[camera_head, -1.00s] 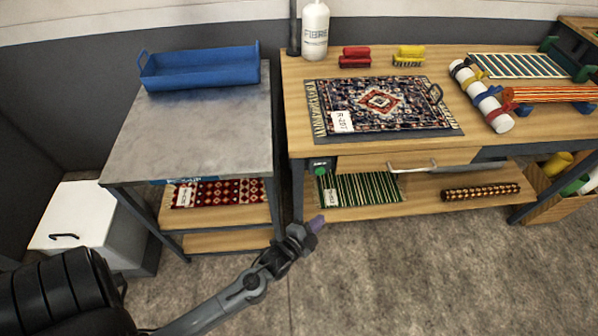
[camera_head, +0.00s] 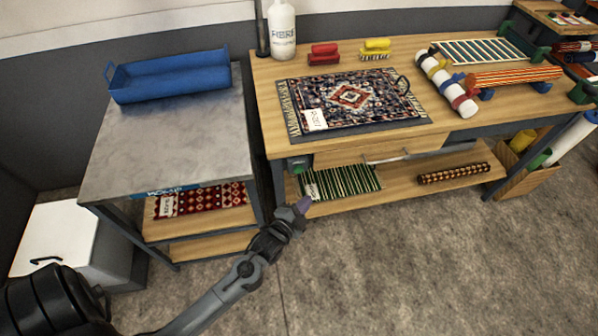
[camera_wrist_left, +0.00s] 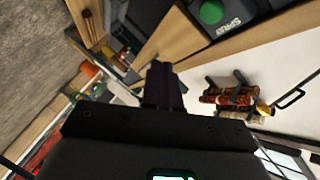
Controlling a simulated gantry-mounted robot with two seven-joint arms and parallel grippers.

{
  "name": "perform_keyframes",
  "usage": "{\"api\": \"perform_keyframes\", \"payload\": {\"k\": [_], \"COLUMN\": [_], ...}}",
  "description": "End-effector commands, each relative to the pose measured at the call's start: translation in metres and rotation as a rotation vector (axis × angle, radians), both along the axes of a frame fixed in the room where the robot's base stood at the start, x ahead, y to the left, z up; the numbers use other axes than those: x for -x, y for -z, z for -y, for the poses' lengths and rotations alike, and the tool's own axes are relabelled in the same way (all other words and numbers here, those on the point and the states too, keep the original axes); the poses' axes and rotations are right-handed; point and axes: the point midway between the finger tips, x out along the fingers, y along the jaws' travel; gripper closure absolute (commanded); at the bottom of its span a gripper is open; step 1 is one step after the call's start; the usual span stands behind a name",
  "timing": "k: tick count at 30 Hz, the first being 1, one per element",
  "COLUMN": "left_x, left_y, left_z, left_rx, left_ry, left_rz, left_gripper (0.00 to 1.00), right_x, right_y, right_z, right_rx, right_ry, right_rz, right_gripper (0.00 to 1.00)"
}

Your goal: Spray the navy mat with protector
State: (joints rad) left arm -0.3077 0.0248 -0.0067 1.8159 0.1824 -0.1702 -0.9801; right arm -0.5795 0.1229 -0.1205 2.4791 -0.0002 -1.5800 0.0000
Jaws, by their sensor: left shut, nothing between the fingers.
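A rug with a navy field, red and cream pattern and a tag (camera_head: 365,98) lies flat on a dark board on the wooden bench. A white bottle marked "FIBRE" (camera_head: 282,30) stands behind it at the bench's back left. A green button (camera_head: 298,166) sits below the bench's front left corner; in the left wrist view the button (camera_wrist_left: 212,11) is on a dark box marked "SPRAY". My left gripper (camera_head: 304,204) is shut and empty, below and in front of that button, apart from it. Its dark fingers (camera_wrist_left: 162,76) show in the left wrist view. My right gripper is not in view.
A grey-topped table (camera_head: 175,145) with a blue tray (camera_head: 170,77) stands left of the bench. A red brush (camera_head: 323,54), a yellow brush (camera_head: 375,48) and a strapped white roll (camera_head: 447,82) lie on the bench. Below are a drawer and a shelf with a green striped rug (camera_head: 340,182).

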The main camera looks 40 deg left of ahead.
Motion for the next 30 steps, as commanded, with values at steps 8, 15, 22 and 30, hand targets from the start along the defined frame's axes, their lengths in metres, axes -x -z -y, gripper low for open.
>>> {"api": "perform_keyframes", "payload": {"k": [8,15,22,30], "left_x": [-0.019,-0.034,-0.043,-0.046], "left_y": [0.003,0.000,0.000,0.000], "left_z": [-0.026,-0.048,-0.061,-0.064], "left_rx": [-0.002,-0.002,-0.001,0.000], "left_ry": [0.000,0.000,0.001,0.000], "left_rz": [0.002,0.000,-0.001,0.000], "left_gripper": [1.00,1.00,1.00,1.00], "right_x": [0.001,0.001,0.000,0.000], "right_y": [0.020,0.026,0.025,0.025], "right_z": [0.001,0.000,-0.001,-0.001], "right_rx": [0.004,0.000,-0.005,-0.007], "right_ry": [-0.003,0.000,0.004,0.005], "right_rz": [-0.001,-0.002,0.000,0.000], "right_gripper": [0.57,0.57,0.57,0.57]}}
